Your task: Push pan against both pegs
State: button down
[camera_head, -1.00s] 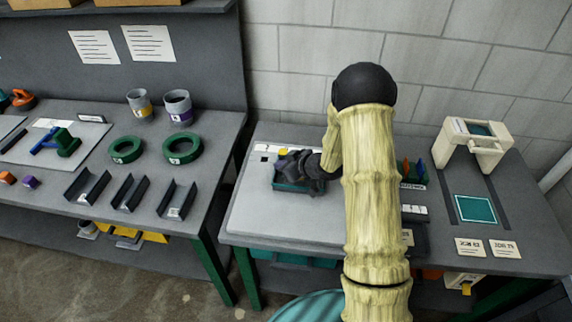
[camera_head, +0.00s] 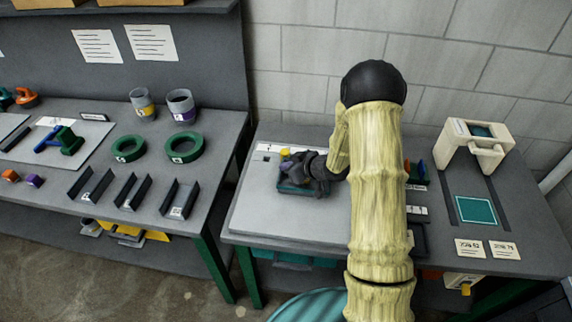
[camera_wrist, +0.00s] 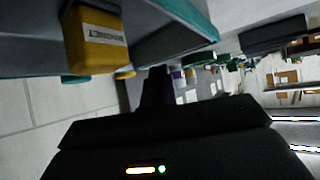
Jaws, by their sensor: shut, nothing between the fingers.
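The pan (camera_head: 291,188) is a small teal-edged tray on the pale grey plate (camera_head: 255,210) of the right bench. My dark gripper (camera_head: 300,168) is low over it and covers much of it. The wrist view shows a dark finger shape (camera_wrist: 157,85) near the pan's teal edge (camera_wrist: 205,30), with the fingers shut and empty. I cannot tell whether they touch the pan. A yellow labelled block (camera_wrist: 95,38) is close to the teal edge; in the head view its yellow top (camera_head: 285,152) shows behind my gripper. I cannot make out either peg.
A cream frame-like stand (camera_head: 475,140) and a teal square (camera_head: 475,210) are at the right of the bench. Dark trays and coloured pieces (camera_head: 417,172) sit partly behind my arm. The plate's front left is clear. The left bench holds green rings (camera_head: 183,147) and channels.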

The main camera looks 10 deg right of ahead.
jog(key=shift+w+r, duration=0.1)
jog(key=shift+r, duration=0.25)
jog(key=shift+r+p, duration=0.2)
jog(key=shift+p, duration=0.15)
jog(key=s+d+b, duration=0.1)
jog(key=s+d, duration=0.1)
jog(key=s, duration=0.1)
jog(key=s+d+b, duration=0.1)
jog(key=s+d, duration=0.2)
jog(key=s+d+b, duration=0.1)
jog(key=s+d, duration=0.1)
jog(key=s, duration=0.1)
jog(key=shift+s+d, duration=0.15)
jog(key=shift+d, duration=0.2)
